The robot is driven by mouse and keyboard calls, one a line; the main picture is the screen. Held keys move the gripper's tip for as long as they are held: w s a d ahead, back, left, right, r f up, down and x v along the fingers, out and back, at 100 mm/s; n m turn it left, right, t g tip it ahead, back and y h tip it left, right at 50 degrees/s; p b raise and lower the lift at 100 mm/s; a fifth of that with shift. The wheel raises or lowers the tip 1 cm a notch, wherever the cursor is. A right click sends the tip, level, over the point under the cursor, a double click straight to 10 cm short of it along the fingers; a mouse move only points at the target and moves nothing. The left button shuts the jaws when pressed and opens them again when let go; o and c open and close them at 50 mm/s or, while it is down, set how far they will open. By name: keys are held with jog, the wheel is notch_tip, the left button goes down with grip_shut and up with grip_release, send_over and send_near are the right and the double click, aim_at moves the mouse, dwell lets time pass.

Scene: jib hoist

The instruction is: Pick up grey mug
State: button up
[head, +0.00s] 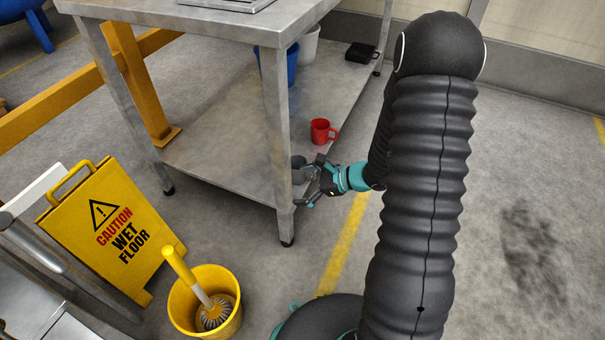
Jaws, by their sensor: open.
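The grey mug (298,161) appears as a small dark grey shape on the lower shelf, just right of the table's front leg. It is partly hidden by the leg and by my gripper, and its handle cannot be made out. My gripper (306,184) is open at the shelf's right edge, beside the leg. It is right at the mug in the picture; I cannot tell whether the mug lies between its fingers or whether they touch it.
The metal table's front leg (277,130) stands close left of my gripper. A red mug (320,131) stands behind on the lower shelf (222,150). Blue and white buckets and a black box (361,52) are farther back. A yellow caution sign (110,225) and yellow bucket (232,322) stand left.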

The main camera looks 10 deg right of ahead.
jog(key=w+d+f+m+t+h, duration=0.3)
jog(key=w+d+f+m+t, duration=0.25)
jog(key=w+d+m, duration=0.2)
jog(key=b, duration=0.2)
send_near(294, 163)
jog(key=shift+m+h, duration=0.3)
jog(key=shift+m, duration=0.15)
jog(key=w+a, duration=0.2)
jog(key=w+a+f, duration=0.1)
jog(key=w+a, duration=0.2)
jog(key=shift+w+a+f, duration=0.1)
jog(key=shift+w+a, duration=0.15)
jog(key=shift+a, duration=0.1)
jog(key=c, duration=1.2)
